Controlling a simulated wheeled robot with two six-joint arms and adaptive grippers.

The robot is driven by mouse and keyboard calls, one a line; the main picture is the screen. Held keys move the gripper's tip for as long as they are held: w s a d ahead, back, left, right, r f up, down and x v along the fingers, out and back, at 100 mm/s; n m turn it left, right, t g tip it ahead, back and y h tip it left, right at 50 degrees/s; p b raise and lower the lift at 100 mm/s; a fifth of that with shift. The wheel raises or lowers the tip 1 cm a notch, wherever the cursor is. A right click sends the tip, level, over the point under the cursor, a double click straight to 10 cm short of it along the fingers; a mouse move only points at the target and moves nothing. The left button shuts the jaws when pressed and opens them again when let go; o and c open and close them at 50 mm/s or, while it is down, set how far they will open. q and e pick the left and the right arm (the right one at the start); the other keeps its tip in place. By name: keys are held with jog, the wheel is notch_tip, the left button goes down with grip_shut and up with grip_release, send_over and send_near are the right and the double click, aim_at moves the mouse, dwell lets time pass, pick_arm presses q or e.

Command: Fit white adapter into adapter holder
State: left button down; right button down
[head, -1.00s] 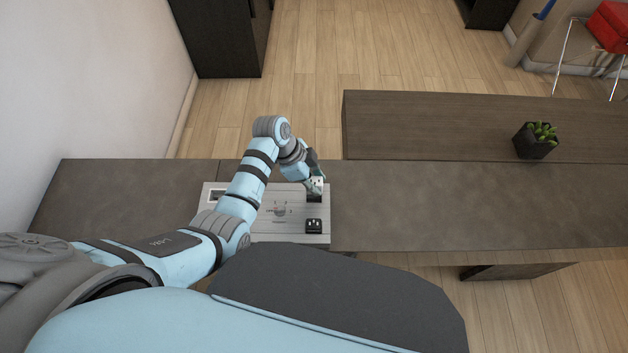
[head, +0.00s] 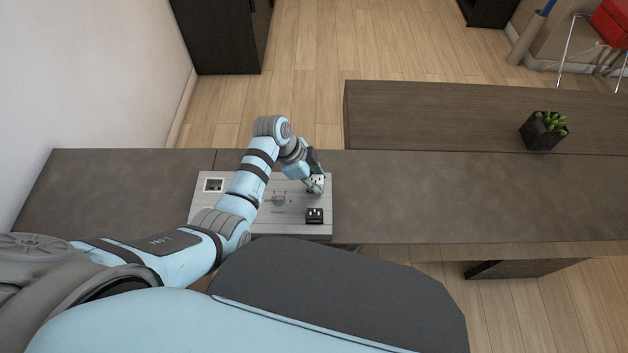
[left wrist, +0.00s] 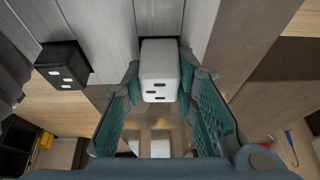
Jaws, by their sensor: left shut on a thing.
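The white adapter (head: 318,181) is between the fingers of my left gripper (head: 314,184), which is shut on it. In the left wrist view the adapter (left wrist: 159,68) shows as a white block with dark slots on its near face, with a finger on each side. It is over the right part of a grey panel (head: 250,228) on the counter; whether it touches the panel I cannot tell. A black adapter (head: 315,216) sits on the panel nearer me and also shows in the left wrist view (left wrist: 62,66). A pale-framed square recess (head: 214,185) is at the panel's far left corner.
My left arm crosses the panel and hides part of it. The dark counter (head: 450,200) is clear to the right of the panel. A potted plant (head: 543,131) stands at the far right. A white wall (head: 90,80) is on the left.

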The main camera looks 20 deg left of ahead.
pick_arm(q)
jog(key=shift+s+f, duration=0.6)
jog(key=shift+f, duration=0.05)
jog(key=c, duration=1.2)
grip_release()
jog(key=shift+w, duration=0.1)
jog(key=shift+w+d+f, duration=0.1)
jog(key=shift+w+f, duration=0.15)
jog(key=shift+w, duration=0.05)
jog(key=shift+r, duration=0.1)
jog(key=shift+a+r, duration=0.1)
jog(key=shift+a, duration=0.1)
jog(key=shift+a+r, duration=0.1)
jog(key=shift+r, duration=0.15)
jog(key=v, duration=1.1)
jog(key=shift+w+r, duration=0.15)
jog(key=shift+r, duration=0.2)
